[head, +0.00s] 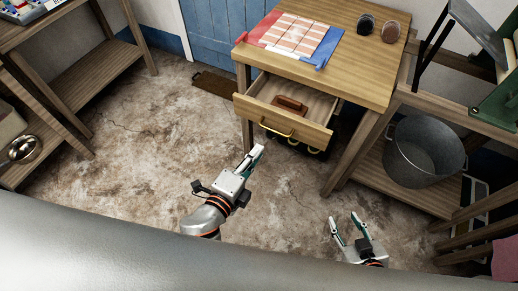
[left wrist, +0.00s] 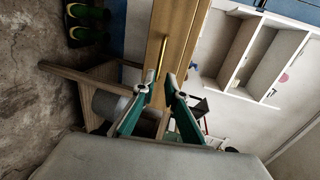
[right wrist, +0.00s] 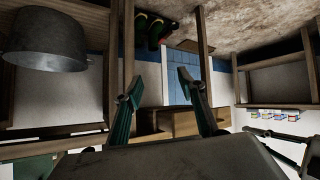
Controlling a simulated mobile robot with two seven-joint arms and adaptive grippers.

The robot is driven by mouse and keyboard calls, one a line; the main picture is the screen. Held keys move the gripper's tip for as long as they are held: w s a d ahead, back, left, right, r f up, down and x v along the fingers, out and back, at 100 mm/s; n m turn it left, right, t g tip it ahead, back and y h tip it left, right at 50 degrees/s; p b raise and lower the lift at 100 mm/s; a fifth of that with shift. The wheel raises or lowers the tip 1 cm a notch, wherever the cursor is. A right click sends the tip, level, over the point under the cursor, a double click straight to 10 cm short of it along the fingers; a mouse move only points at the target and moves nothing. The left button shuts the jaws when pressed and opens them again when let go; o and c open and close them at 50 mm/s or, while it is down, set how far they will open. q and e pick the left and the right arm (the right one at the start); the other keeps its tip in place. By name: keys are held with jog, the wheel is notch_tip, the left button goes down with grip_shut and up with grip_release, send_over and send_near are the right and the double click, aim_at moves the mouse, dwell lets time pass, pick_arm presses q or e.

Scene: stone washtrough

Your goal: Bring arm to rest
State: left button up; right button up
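My left gripper (head: 258,152) is in front of the open drawer, just short of its brass handle (head: 276,133) in the head view. In the left wrist view its fingers (left wrist: 158,84) are parted with nothing held between them, and the handle (left wrist: 161,60) shows beyond the tips. My right gripper (head: 343,224) is over the floor to the right, lower in the picture. Its fingers are apart and empty, as the right wrist view also shows (right wrist: 159,78).
The wooden drawer (head: 318,139) sticks out of the table (head: 372,78) and holds a brown object (head: 291,103). A metal tub (head: 424,152) stands on a low shelf at right. A wooden shelf unit (head: 100,78) is at left. The floor between is mostly clear.

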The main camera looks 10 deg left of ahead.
dwell(0.5)
pick_arm(q)
jog(key=s+a+f+n+g+y+p, duration=0.2)
jog(key=s+a+f+n+g, duration=0.2)
jog(key=s+a+f+n, duration=0.7)
jog(key=a+f+n, duration=0.1)
jog(key=n, duration=0.5)
pick_arm(e)
jog(key=shift+s+a+r, duration=0.3)
jog(key=shift+s+r, duration=0.05)
jog(key=shift+r, duration=0.3)
jog(key=shift+w+r, duration=0.15)
jog(key=shift+r, duration=0.1)
jog(key=shift+f, duration=0.2)
jog(key=shift+r, duration=0.2)
